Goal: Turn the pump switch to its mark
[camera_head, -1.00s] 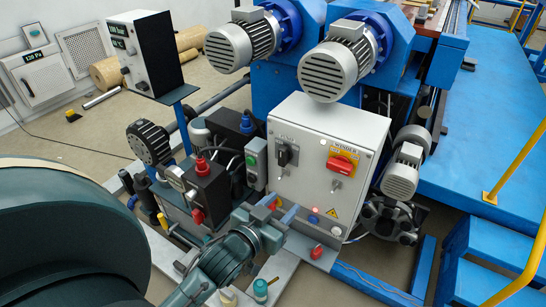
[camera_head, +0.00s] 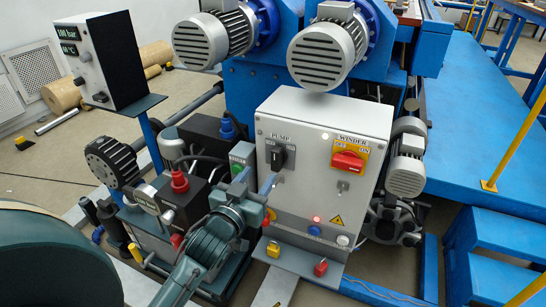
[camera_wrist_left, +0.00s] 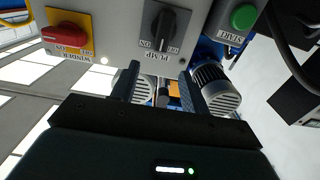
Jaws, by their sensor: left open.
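The pump switch (camera_head: 279,157) is a black rotary knob under the PUMP label on the grey control box (camera_head: 318,195). Its handle looks roughly upright. In the left wrist view the knob (camera_wrist_left: 162,27) appears upside down, with ON and OFF lettering by it. My left gripper (camera_head: 254,181) is open and empty, in front of the box, a little below and left of the knob in the head view. In the left wrist view its fingers (camera_wrist_left: 158,84) stand apart, and the knob lies beyond their tips, apart from them. My right gripper is not in view.
The red winder switch (camera_head: 348,161) sits right of the pump switch. A green start button (camera_wrist_left: 243,17) is on the other side. Red-capped pump parts (camera_head: 180,181) stand left of my gripper. Yellow and red padlocks (camera_head: 273,249) are below the box.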

